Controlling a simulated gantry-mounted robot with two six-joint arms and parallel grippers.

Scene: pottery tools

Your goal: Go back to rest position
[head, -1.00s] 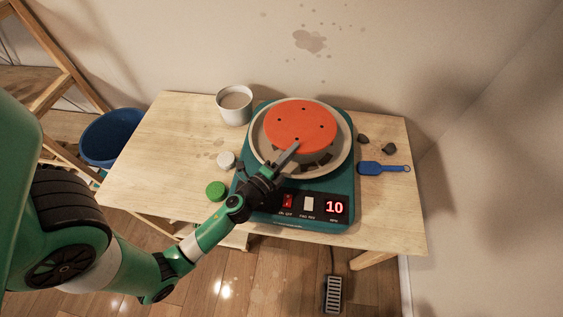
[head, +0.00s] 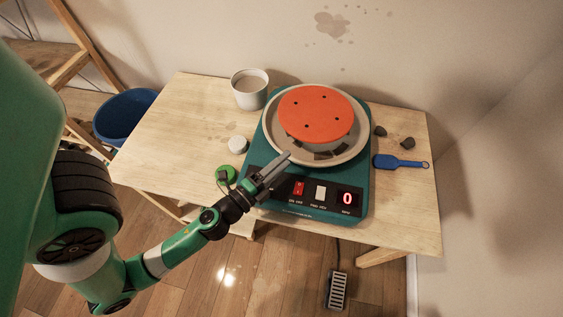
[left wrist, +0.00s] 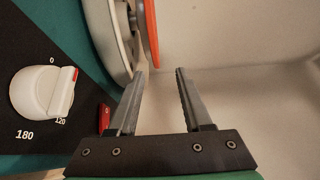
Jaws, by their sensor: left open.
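My left gripper (head: 274,172) is over the front left part of the teal pottery wheel (head: 362,185), near its control panel. In the left wrist view its two fingers (left wrist: 160,80) are apart with nothing between them. The wheel carries an orange disc (head: 316,114) inside a pale round basin (head: 272,135). The display (head: 347,198) reads 0. A white dial (left wrist: 38,92) shows in the left wrist view beside the gripper. My right gripper is not in view.
A cup (head: 249,90), a white round piece (head: 237,144) and a green round piece (head: 226,175) stand left of the wheel. A blue tool (head: 398,162) and dark lumps (head: 407,143) lie right. A blue bucket (head: 122,115) is beside the table (head: 180,130). A pedal (head: 337,290) is on the floor.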

